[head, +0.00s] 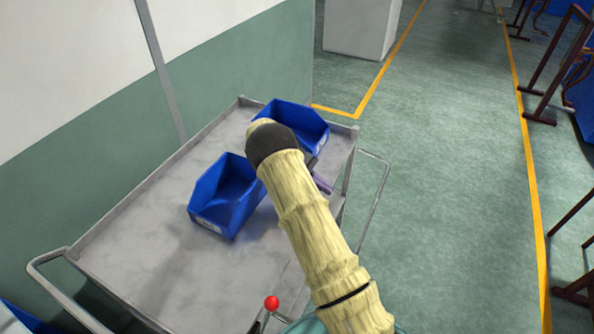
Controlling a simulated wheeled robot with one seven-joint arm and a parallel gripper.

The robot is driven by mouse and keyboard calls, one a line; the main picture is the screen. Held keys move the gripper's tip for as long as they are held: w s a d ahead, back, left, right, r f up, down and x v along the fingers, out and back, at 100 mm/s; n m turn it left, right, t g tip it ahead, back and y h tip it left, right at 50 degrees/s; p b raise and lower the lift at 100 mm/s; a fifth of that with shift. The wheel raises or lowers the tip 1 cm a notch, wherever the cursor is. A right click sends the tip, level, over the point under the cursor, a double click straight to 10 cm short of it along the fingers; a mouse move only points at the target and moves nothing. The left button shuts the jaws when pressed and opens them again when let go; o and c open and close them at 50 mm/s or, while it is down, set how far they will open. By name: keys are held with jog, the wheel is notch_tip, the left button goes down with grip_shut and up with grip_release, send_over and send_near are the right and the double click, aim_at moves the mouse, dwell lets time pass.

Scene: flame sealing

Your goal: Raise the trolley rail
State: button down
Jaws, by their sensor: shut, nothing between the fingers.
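The grey metal trolley (150,235) stands against the wall, with its flat top facing up. A thin metal rail (378,205) sticks out at its right end, beyond the top's edge, and hangs lower than the top. Its lower part is hidden behind my arm. My arm crosses over the trolley's right part from the bottom. A small dark and purple part beside the arm looks like my gripper (321,183), shut and empty. Most of it is hidden by the arm. It is near the trolley's right edge, apart from the rail as far as I can see.
Two blue bins (226,198) (300,124) stand on the trolley, close to my arm. A tubular handle (48,280) is at the trolley's left end. A red knob (271,303) shows at the bottom. The green floor (450,150) to the right is clear; dark frames stand farther right.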

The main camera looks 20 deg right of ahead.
jog(key=v, duration=1)
jog(key=shift+w+b, duration=0.15)
jog(key=shift+b, duration=0.25)
jog(key=shift+a+r, duration=0.1)
jog(key=shift+a, duration=0.05)
jog(key=s+d+r+m+t+y, duration=0.3)
jog(key=s+d+t+y, duration=0.1)
jog(key=s+y, duration=0.15)
jog(key=s+a+r+m+t+y, duration=0.1)
jog(key=s+a+m+t+y, duration=0.1)
jog(key=s, duration=0.8)
jog(key=s+a+r+m+t+y, duration=0.1)
jog(key=s+a+m+t+y, duration=0.1)
jog(key=s, duration=0.8)
jog(key=a+m+t, duration=0.1)
jog(key=m+t, duration=0.1)
jog(key=t, duration=0.1)
jog(key=shift+s+r+m, duration=0.2)
jog(key=shift+s+m, duration=0.15)
jog(key=shift+m, duration=0.05)
